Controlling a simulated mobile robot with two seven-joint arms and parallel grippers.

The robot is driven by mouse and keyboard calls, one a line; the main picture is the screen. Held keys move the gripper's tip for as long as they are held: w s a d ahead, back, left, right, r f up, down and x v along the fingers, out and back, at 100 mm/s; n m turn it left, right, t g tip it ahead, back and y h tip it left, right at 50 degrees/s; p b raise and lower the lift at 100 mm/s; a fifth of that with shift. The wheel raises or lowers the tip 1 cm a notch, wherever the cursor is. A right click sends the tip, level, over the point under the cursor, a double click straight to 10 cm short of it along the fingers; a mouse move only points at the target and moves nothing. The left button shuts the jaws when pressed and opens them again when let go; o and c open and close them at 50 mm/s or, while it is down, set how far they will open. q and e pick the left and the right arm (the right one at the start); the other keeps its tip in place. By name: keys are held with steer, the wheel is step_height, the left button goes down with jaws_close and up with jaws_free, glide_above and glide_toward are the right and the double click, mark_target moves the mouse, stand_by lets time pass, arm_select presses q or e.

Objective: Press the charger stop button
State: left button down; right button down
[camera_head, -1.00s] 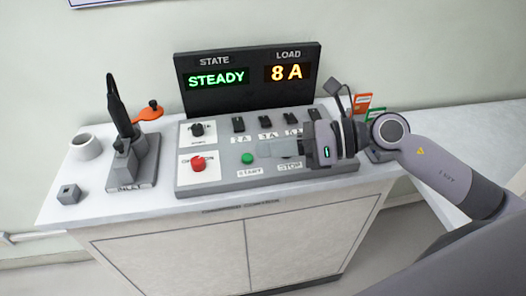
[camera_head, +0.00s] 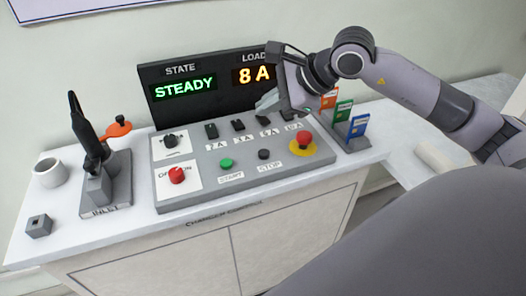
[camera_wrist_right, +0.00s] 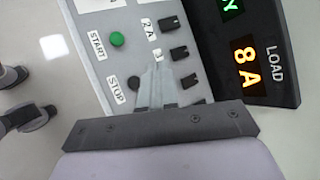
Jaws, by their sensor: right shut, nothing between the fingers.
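The stop button (camera_head: 264,154) is a small black button above the STOP label on the grey control panel (camera_head: 215,192). In the wrist view the stop button (camera_wrist_right: 134,83) lies just left of my fingers. The green start button (camera_head: 226,163) is to its left. The display (camera_head: 205,85) reads STEADY and 8 A. My right gripper (camera_head: 266,103) is shut and empty. It is raised over the back of the panel, in front of the display's lower right, apart from the stop button. In the wrist view its fingers (camera_wrist_right: 156,70) overlap the switch row. My left gripper is not in view.
A red mushroom button (camera_head: 304,139) on a yellow base is right of the stop button. A red knob (camera_head: 177,175) and black switches (camera_head: 238,125) share the panel. Coloured cards (camera_head: 343,112) stand at the right. A charger inlet (camera_head: 106,188) and white cup (camera_head: 49,172) stand left.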

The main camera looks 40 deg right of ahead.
steer(key=b, duration=0.6)
glide_above(268, 154)
step_height(268, 154, down, 8)
steer(key=shift+a+r, duration=0.1)
steer(key=shift+r, duration=0.05)
steer(key=shift+f+b, duration=0.35)
steer(key=shift+f, duration=0.15)
stand_by(0.6)
steer(key=shift+f, duration=0.1)
stand_by(0.5)
steer(key=shift+f+b, duration=0.35)
steer(key=shift+b, duration=0.25)
steer(key=shift+f+b, duration=0.5)
steer(key=shift+b, duration=0.1)
stand_by(0.5)
steer(key=shift+r, duration=0.1)
steer(key=shift+r+p, duration=0.5)
steer(key=shift+r, duration=0.3)
